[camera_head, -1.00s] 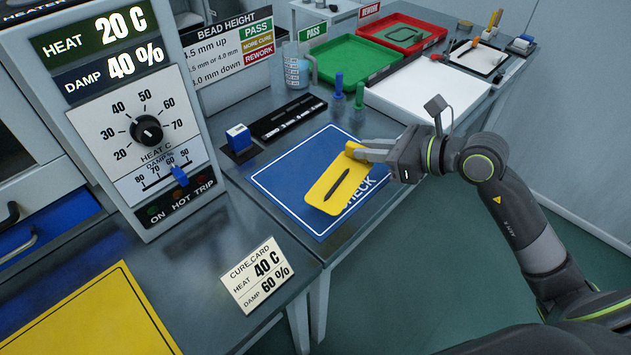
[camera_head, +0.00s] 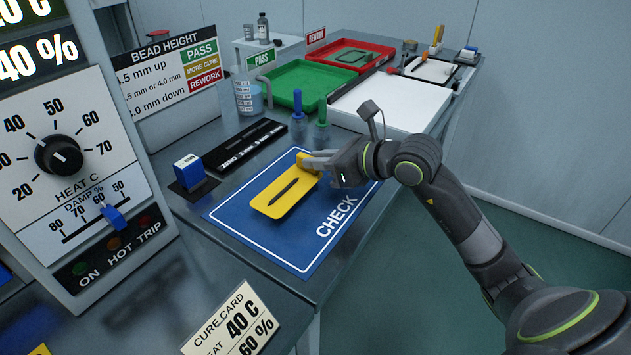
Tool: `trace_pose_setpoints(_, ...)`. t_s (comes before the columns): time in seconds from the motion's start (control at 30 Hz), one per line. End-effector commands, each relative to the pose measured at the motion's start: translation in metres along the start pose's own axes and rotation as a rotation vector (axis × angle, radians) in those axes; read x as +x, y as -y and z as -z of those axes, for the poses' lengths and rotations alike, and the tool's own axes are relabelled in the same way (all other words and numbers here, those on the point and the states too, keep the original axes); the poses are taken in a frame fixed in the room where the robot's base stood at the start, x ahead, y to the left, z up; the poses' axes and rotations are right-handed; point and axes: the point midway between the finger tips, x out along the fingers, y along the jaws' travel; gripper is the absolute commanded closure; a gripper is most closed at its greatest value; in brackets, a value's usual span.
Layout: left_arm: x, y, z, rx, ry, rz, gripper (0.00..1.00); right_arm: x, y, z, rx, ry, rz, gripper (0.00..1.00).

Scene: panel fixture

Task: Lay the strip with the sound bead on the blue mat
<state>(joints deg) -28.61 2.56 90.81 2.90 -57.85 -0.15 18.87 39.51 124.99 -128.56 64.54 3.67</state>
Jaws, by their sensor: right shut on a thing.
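A yellow strip (camera_head: 270,203) with a dark bead (camera_head: 284,192) along its middle is at the blue mat (camera_head: 298,257) marked CHECK. The strip lies nearly flat over the mat's upper middle; I cannot tell whether it touches the mat. My right gripper (camera_head: 312,162) is shut on the yellow tab at the strip's far right end, its arm coming in from the right. The front and right parts of the mat are bare. My left gripper is not in view.
Green (camera_head: 299,88) and red (camera_head: 351,58) trays and a white board (camera_head: 391,103) lie further back. A cure card (camera_head: 234,322) is in front.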

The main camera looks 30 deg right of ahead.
Motion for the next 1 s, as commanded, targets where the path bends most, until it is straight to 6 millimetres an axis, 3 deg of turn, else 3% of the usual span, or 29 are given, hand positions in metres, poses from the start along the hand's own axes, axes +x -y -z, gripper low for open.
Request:
trace_pose_setpoints(0.33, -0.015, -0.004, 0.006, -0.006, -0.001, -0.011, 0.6, 0.015, 0.0, 0.037, 0.002, -0.001, -0.001, 1.0)
trace_pose_setpoints(0.7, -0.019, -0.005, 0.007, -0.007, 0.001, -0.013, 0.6, 0.017, 0.0, 0.04, -0.002, 0.002, 0.0, 1.0)
trace_pose_setpoints(0.73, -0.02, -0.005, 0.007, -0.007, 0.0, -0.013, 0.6, 0.016, 0.0, 0.04, -0.002, 0.001, 0.0, 0.82)
trace_pose_setpoints(0.8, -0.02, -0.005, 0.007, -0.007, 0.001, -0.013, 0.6, 0.016, 0.0, 0.04, -0.002, 0.001, 0.0, 0.73)
trace_pose_setpoints(0.87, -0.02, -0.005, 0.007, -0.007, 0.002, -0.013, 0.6, 0.016, 0.0, 0.04, -0.002, 0.001, 0.0, 0.65)
trace_pose_setpoints(1.0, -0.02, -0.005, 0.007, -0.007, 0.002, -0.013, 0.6, 0.016, 0.0, 0.04, -0.002, 0.001, 0.0, 0.64)
